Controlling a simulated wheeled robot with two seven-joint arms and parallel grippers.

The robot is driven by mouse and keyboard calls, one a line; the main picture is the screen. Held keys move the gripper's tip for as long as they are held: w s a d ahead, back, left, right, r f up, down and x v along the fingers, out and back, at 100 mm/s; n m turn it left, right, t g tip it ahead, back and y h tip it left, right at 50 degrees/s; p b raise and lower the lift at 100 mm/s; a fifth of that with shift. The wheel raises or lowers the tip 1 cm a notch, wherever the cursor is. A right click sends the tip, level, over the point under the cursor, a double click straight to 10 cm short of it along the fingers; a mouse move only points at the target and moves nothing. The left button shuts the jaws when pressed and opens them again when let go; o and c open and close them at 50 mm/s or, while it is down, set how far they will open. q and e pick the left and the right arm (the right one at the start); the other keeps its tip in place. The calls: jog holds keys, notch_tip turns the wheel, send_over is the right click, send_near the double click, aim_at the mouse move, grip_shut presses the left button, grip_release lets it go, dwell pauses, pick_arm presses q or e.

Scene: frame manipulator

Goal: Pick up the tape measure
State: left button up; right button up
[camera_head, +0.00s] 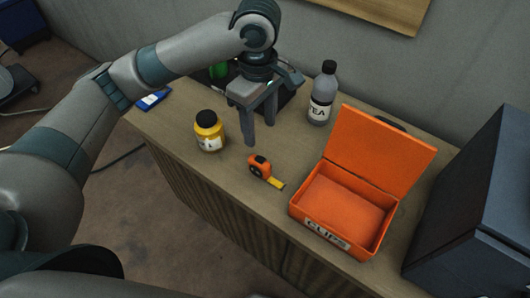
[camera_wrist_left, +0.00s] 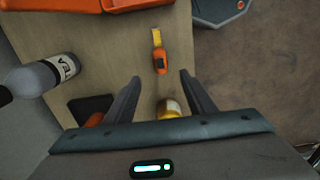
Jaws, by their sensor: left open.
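My right gripper is in neither view.
A yellow jar (camera_head: 209,131) with a black lid stands left of my gripper. A tea bottle (camera_head: 321,93) stands behind. An open orange box (camera_head: 340,205) labelled clips is at right, beside a dark cabinet (camera_head: 480,200). A blue item (camera_head: 153,99) lies at the left end.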

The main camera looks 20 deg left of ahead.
aim_at(260, 160)
pick_arm(q)
notch_tip(260, 160, down, 12)
jog(key=shift+a+r+p, duration=0.1)
jog(key=shift+r+p, duration=0.05)
jog(key=shift+p, duration=0.5)
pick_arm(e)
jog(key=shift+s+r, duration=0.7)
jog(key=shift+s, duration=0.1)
pick_arm(q)
jog(key=shift+s, duration=0.1)
jog(key=shift+f, duration=0.3)
jog(key=shift+f+p, duration=0.85)
jog(key=shift+f, duration=1.45)
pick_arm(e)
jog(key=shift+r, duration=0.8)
pick_arm(q)
jog(key=shift+c, duration=0.3)
